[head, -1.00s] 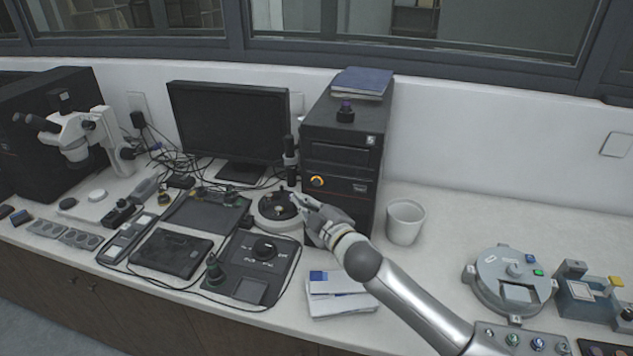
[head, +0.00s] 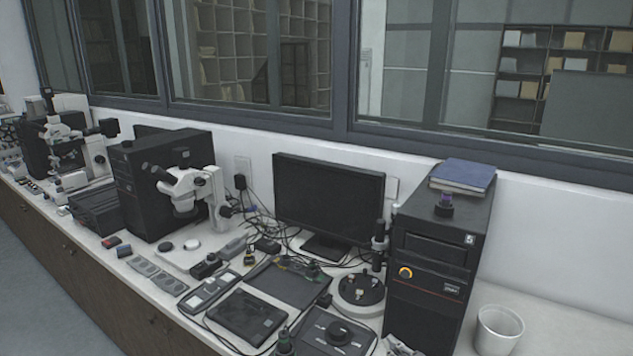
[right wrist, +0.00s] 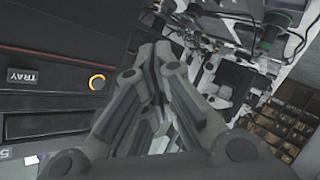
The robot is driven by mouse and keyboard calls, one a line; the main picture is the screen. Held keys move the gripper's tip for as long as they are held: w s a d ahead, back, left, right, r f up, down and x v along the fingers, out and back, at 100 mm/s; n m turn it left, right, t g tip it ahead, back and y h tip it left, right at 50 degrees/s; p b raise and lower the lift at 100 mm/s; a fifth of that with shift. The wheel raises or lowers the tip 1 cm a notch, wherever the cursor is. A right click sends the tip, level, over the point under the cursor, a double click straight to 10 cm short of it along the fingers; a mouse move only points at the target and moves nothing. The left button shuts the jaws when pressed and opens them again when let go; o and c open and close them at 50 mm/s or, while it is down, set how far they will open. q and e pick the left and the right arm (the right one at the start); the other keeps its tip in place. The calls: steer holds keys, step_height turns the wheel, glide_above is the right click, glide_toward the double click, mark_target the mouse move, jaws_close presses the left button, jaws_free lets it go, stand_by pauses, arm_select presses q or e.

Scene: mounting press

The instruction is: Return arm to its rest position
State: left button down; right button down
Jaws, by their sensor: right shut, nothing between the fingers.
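My right gripper (head: 400,346) shows only as a small grey part at the bottom edge of the head view, in front of the black tower unit (head: 428,290). In the right wrist view the gripper (right wrist: 158,62) is large, its fingers shut together with nothing between them. The tower's front, with a TRAY label and an orange-ringed knob (right wrist: 97,82), is to the left of the fingers there. Most of my right arm is outside the head view. My left gripper is in neither view.
A round black-topped device (head: 359,290) stands left of the tower, and a white cup (head: 498,330) stands right of it. A monitor (head: 330,200), a microscope (head: 190,190) and flat control boxes (head: 247,315) crowd the bench. Cables lie among them.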

steer(key=s+d+f+m+g+h, duration=0.1)
steer(key=s+f+m+g, duration=0.3)
steer(key=s, duration=1.2)
steer(key=s+d+f+m+g, duration=0.15)
steer(key=s+f+g, duration=0.45)
steer(key=s, duration=1.1)
step_height(320, 180, down, 30)
steer(key=g+b, duration=0.2)
steer(key=b, duration=0.2)
steer(key=s+d+f+b, duration=0.2)
steer(key=s+f+b, duration=0.1)
steer(key=s+f, duration=1.4)
step_height(320, 180, down, 2)
steer(key=shift+s+d+f+g, duration=0.15)
steer(key=shift+s+g, duration=0.1)
steer(key=shift+g, duration=0.15)
